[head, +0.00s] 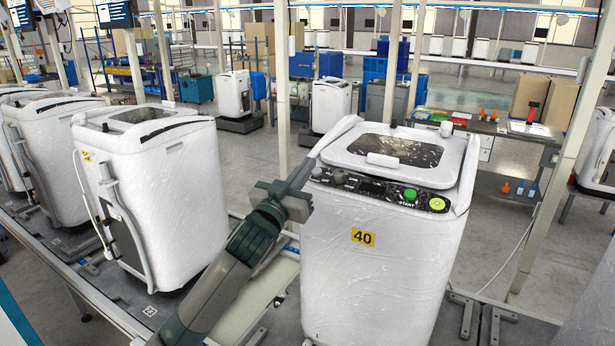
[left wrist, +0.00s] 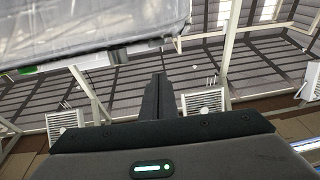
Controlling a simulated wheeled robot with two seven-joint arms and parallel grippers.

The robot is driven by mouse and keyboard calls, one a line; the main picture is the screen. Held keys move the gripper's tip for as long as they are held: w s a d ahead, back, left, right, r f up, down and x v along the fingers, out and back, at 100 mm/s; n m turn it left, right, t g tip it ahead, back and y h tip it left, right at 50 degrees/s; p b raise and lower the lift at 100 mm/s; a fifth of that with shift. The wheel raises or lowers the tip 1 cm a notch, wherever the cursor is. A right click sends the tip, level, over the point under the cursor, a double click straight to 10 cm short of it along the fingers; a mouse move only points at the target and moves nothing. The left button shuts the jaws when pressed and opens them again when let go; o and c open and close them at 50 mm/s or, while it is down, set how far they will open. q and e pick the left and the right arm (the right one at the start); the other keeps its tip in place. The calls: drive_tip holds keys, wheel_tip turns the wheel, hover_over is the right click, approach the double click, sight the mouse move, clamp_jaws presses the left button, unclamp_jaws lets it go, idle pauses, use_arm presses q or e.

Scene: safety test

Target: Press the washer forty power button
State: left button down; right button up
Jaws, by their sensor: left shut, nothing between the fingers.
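The white washer (head: 385,270) with a yellow "40" label (head: 362,238) stands upright, lid closed. Its dark control panel (head: 375,188) has a green START button (head: 410,195) and a round yellow-green button (head: 437,204) at the right end. A small green knob (head: 316,172) and a grey knob (head: 338,178) sit at the left end. The power symbol is too small to read. My left gripper (head: 308,167) is shut and empty, beside the panel's left end; contact cannot be told. In the left wrist view its fingers (left wrist: 158,97) are together, below the washer edge (left wrist: 100,30). My right gripper is out of view.
Another white washer (head: 150,190) stands to the left on the line (head: 60,250), with more beyond it. A slim pale post (head: 282,90) rises behind my left gripper. A workbench (head: 485,130) with small coloured items stands at the back right. The floor between is open.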

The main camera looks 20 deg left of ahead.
use_arm(q)
drive_tip(key=b+v, duration=0.4)
drive_tip(key=v, duration=0.5)
drive_tip(key=shift+f+b, duration=0.15)
drive_tip(key=shift+b, duration=0.15)
drive_tip(key=shift+s, duration=0.15)
